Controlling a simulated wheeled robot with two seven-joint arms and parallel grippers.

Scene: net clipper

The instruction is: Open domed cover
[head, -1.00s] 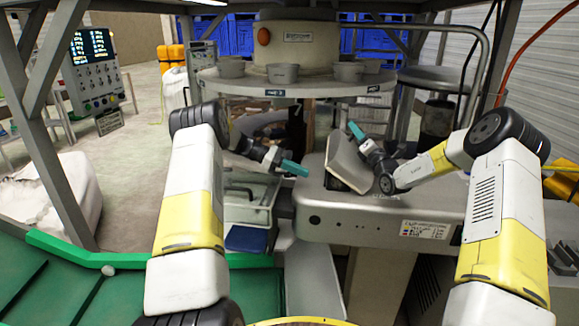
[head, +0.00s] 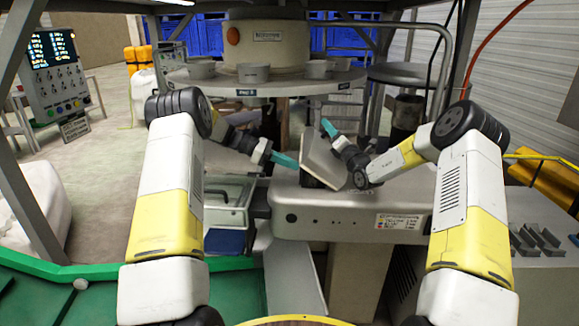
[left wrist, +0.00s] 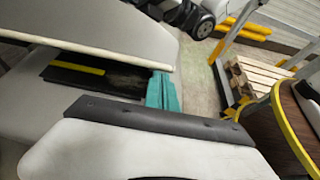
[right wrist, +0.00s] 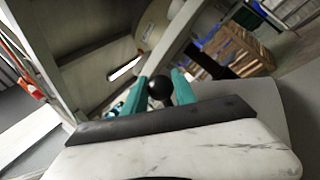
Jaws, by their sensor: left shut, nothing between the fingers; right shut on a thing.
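The cover (head: 324,160) is a pale grey panel on the metal machine (head: 350,210) in the head view. It stands tilted up, with a dark gap on its left side. My right gripper (head: 329,127) is at its upper right. In the right wrist view the teal fingers of this gripper (right wrist: 158,92) are shut around a round black knob (right wrist: 160,87). My left gripper (head: 285,160) is shut and empty, just left of the cover. In the left wrist view its teal fingers (left wrist: 163,93) are together beside a dark opening (left wrist: 95,75) with a yellow strip.
A round table with several grey cups (head: 255,73) stands behind the machine. A green tray (head: 75,285) is at the lower left, and a clear-lidded bin (head: 225,205) stands left of the machine. A control panel (head: 56,75) hangs at the far left.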

